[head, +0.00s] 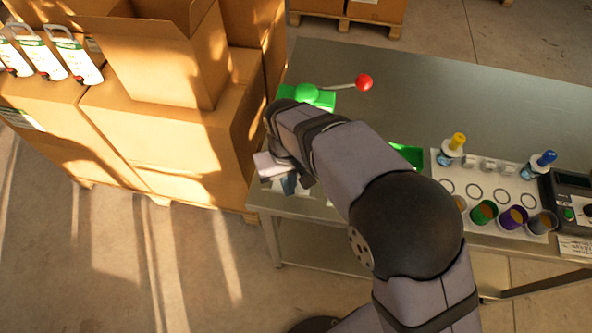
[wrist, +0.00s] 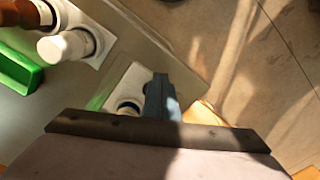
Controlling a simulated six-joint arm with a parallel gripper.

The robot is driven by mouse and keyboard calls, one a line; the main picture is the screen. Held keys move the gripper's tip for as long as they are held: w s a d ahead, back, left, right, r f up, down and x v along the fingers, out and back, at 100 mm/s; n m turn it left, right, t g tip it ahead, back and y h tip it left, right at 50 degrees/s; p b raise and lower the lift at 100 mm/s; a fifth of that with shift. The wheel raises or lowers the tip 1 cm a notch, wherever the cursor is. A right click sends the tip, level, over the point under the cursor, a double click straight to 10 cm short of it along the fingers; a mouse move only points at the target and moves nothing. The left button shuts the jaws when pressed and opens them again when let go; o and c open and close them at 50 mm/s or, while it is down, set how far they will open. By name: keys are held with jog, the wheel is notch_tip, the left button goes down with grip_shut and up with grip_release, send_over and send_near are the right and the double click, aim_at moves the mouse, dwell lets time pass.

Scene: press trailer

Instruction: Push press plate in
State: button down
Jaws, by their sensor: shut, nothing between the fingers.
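The green press (head: 308,94) stands at the table's left end, with a lever ending in a red ball (head: 364,82) that points right. My gripper (head: 289,184) is shut and empty at the table's front left edge, in front of the press. In the wrist view my shut fingers (wrist: 160,92) are beside a white piece (wrist: 134,76) with a dark round ring. This piece may be the press plate; my fingers hide part of it, and I cannot tell whether they touch it. My arm hides the front of the press in the head view.
A green tray (head: 407,155) lies right of my arm. A white rack (head: 487,193) with bottles and coloured cups stands farther right, beside a dark device (head: 575,195). Cardboard boxes (head: 165,120) stand close to the left. The table's back (head: 450,85) is clear.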

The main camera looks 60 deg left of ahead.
jog(key=shift+f, duration=0.2)
jog(key=shift+f+b, duration=0.4)
jog(key=shift+f, duration=0.2)
jog(key=shift+w+a+p, duration=1.55)
jog(key=shift+w+a, duration=2.5)
jog(key=shift+a, duration=0.05)
dwell(2.6)
jog(key=shift+s+d, duration=0.3)
jog(key=shift+s, duration=0.05)
